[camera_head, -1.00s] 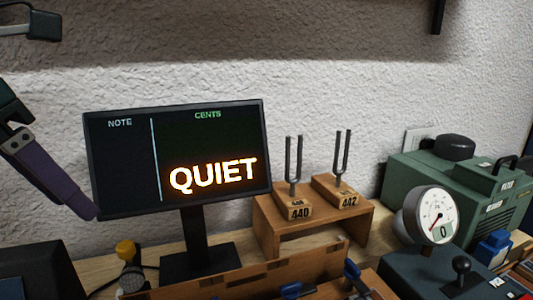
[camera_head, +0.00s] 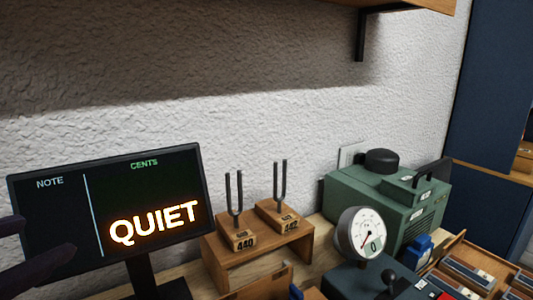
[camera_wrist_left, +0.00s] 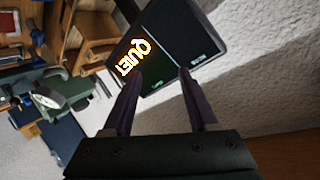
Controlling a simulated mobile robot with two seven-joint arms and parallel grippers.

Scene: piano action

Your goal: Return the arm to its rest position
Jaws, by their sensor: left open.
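My left gripper (camera_head: 46,236) shows at the left edge of the head view, its two dark purple fingers apart and overlapping the left side of the monitor (camera_head: 140,240). In the left wrist view the fingers (camera_wrist_left: 160,73) are spread with nothing held between them. The monitor (camera_wrist_left: 200,28) lies beyond the fingertips there and reads QUIET. I cannot tell the exact gap between fingers and screen. Most of my left arm is outside the head view. My right gripper is in neither current view.
Two tuning forks on blocks, marked 440 (camera_head: 238,240) and 442 (camera_head: 285,218), stand on a small wooden stand (camera_head: 218,262). A round gauge (camera_head: 366,236) and a green machine (camera_head: 370,207) stand to the right. A wooden shelf (camera_head: 400,8) hangs above.

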